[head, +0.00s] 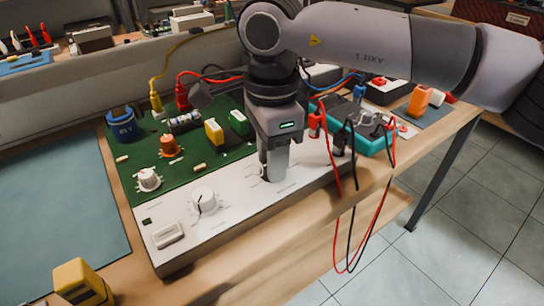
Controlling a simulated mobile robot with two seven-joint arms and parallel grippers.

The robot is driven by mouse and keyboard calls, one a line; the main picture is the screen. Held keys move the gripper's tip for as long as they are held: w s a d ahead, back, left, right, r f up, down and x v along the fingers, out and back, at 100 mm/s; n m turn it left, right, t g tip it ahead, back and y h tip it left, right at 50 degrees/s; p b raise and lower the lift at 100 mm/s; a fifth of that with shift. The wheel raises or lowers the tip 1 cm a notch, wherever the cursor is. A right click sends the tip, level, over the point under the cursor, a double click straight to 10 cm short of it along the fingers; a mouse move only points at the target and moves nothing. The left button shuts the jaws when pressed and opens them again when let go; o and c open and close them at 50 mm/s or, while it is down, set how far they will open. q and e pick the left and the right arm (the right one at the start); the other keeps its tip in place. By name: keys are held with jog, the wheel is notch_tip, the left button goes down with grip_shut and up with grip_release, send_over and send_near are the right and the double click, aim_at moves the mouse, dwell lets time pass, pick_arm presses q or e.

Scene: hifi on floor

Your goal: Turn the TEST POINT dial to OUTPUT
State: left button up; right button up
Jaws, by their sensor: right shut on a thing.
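My right gripper (272,172) points down at the right part of the white front panel (240,217) of a green circuit board unit. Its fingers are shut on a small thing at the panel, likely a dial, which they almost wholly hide. A white dial (205,201) with a dark pointer line stands uncovered on the panel to the left of the gripper. The panel's printed labels are too small to read, so I cannot tell which dial is TEST POINT. My left gripper is not in view.
A teal meter (375,137) with red and black leads hanging over the bench edge is at right. A yellow block (80,284) lies front left; the blue-grey mat (55,215) is clear.

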jog(key=m+b, duration=0.1)
jog(key=m, duration=0.8)
jog(key=shift+m+b, duration=0.35)
jog(key=shift+m, duration=0.05)
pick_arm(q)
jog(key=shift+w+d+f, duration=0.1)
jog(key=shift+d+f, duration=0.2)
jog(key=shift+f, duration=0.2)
pick_arm(e)
jog(key=shift+m, duration=0.4)
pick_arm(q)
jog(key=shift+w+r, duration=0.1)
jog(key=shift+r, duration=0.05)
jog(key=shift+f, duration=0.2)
pick_arm(e)
jog(key=o, duration=1.1)
jog(key=shift+c, duration=0.2)
jog(key=shift+r, duration=0.1)
notch_tip(320, 180, up, 7)
jog(key=shift+r+p, duration=0.1)
jog(key=shift+p, duration=0.45)
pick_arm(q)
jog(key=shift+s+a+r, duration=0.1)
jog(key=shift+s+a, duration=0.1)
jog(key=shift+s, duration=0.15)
